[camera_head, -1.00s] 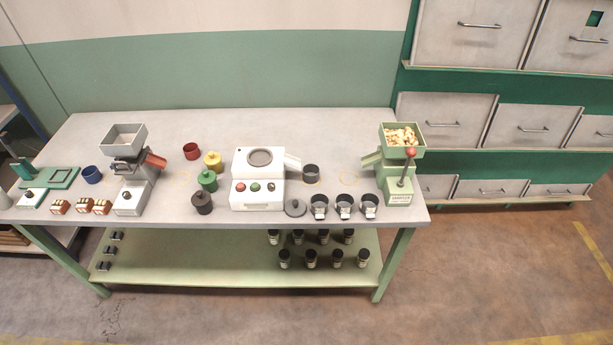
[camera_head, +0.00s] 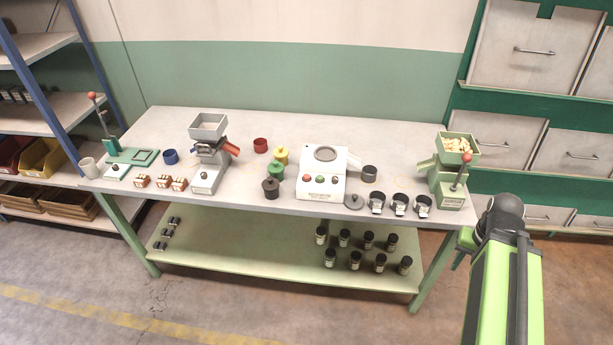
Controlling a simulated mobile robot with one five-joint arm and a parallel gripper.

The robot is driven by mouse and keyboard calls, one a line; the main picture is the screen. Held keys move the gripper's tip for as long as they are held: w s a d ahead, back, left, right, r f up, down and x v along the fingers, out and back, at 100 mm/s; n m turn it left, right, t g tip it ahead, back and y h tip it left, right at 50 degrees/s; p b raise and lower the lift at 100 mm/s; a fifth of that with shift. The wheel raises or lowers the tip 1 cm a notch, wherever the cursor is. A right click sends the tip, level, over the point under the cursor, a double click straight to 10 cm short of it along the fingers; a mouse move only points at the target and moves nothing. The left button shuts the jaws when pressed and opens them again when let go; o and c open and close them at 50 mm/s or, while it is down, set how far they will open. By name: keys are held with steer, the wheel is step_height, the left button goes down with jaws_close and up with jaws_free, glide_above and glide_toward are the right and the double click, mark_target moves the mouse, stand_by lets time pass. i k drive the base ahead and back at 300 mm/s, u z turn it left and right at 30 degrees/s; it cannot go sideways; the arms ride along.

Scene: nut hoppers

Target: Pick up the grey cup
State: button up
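A dark grey cup (camera_head: 369,174) stands upright on the workbench, just right of the white machine (camera_head: 323,172) and near its spout. A red cup (camera_head: 260,146) stands behind the yellow-topped piece, and a blue cup (camera_head: 170,157) stands left of the grey hopper. Part of my green and black arm shows at the lower right, in front of the bench's right end.
The bench (camera_head: 270,118) also holds a grey hopper (camera_head: 208,127), a green nut hopper (camera_head: 458,147), dark clamped cups (camera_head: 399,203) and weight-like pieces (camera_head: 271,189). Jars stand on the lower shelf (camera_head: 250,258). A shelving rack (camera_head: 40,105) is at left. The floor in front is clear.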

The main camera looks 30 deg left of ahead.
mark_target(369, 172)
steer(key=u, duration=1.9)
steer(key=i, duration=0.65)
steer(key=z, duration=0.15)
